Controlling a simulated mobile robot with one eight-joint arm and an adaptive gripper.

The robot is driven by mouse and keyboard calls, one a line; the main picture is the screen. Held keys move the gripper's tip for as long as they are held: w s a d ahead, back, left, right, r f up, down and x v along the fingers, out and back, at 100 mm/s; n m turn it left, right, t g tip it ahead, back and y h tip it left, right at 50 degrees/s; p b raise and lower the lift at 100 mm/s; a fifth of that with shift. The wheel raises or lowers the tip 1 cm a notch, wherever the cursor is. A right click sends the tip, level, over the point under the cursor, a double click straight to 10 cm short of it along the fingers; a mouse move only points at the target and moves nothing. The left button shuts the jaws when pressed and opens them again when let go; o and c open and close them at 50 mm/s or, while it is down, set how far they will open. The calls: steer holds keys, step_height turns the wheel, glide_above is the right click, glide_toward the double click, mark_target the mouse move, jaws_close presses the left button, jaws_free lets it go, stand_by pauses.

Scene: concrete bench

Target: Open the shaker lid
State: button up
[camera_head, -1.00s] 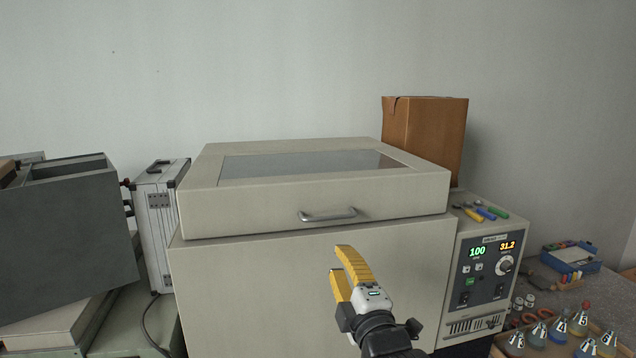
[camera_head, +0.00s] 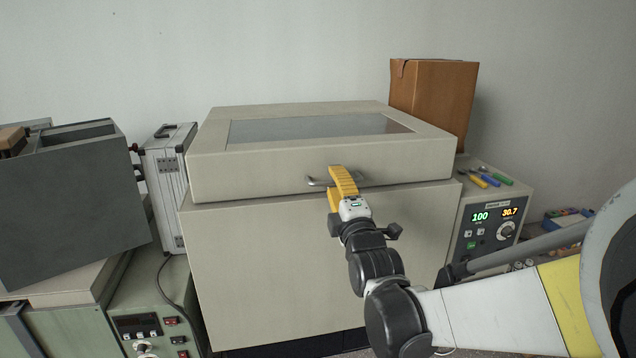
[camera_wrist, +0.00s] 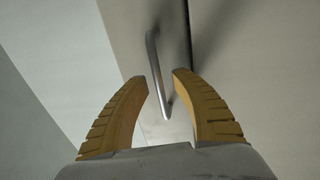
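The shaker is a large beige box with a shut lid (camera_head: 240,175) that has a dark window (camera_head: 310,128) on top. A curved metal handle (camera_head: 318,182) is on the lid's front face. My gripper (camera_head: 340,180) is in front of the handle, hiding part of it in the head view. In the wrist view, the handle (camera_wrist: 157,75) lies between and just beyond the two yellow fingers of my gripper (camera_wrist: 160,80). The fingers are open, with gaps beside the handle. I cannot tell whether either finger touches it.
A cardboard box (camera_head: 432,105) stands behind the lid's right corner. A control panel (camera_head: 490,225) with lit displays is at right, with coloured-handled tools (camera_head: 485,178) on top. A silver case (camera_head: 168,185) and a grey box (camera_head: 70,200) stand at left.

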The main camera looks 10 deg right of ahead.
jaws_close()
